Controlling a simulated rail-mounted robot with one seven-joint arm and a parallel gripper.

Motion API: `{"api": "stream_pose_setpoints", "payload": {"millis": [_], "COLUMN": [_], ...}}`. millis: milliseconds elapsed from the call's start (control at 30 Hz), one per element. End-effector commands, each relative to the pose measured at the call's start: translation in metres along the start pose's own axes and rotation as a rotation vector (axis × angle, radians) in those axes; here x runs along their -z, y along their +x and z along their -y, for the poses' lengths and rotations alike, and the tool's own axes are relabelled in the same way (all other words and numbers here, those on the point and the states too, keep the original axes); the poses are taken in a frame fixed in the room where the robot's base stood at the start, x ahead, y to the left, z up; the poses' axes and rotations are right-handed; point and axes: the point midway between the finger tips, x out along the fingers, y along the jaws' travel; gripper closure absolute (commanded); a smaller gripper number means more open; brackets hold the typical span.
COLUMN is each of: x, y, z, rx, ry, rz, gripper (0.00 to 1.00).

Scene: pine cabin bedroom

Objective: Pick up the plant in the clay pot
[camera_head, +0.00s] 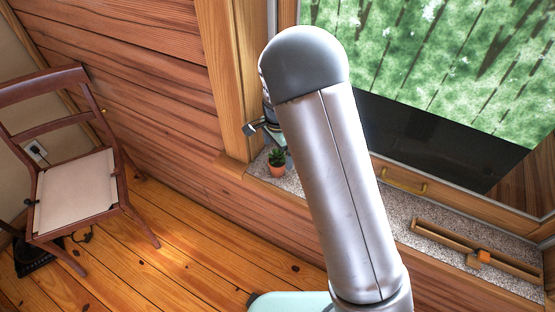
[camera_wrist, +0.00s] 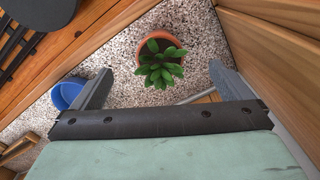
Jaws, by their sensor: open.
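The plant (camera_head: 277,156) in a clay pot (camera_head: 277,170) stands upright on the speckled window sill at its left end, just left of my arm. In the wrist view the green plant (camera_wrist: 159,66) and the orange rim of the clay pot (camera_wrist: 172,41) show from above, ahead of and between my fingers. My gripper (camera_wrist: 158,80) is open, with one finger on each side and nothing held between them. In the head view my gripper (camera_head: 268,130) is mostly hidden behind my arm, above and close to the plant.
The window frame (camera_wrist: 273,40) rises close to the right finger in the wrist view. A blue container (camera_wrist: 68,94) sits left of the left finger. A wooden tray (camera_head: 476,250) with an orange item lies farther right on the sill (camera_head: 408,212). A chair (camera_head: 80,185) stands at left.

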Motion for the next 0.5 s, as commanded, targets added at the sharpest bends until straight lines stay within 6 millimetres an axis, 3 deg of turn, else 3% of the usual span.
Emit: {"api": "stream_pose_setpoints", "payload": {"millis": [133,367,400,500], "x": [-0.001,-0.001,-0.001,-0.001], "y": [0.015,0.017,0.017,0.017], "z": [0.000,0.000,0.000,0.000], "rx": [-0.001,0.002,0.002,0.002], "ry": [0.000,0.000,0.000,0.000], "rz": [0.001,0.000,0.000,0.000], "gripper": [0.02,0.02,0.05,0.32]}}
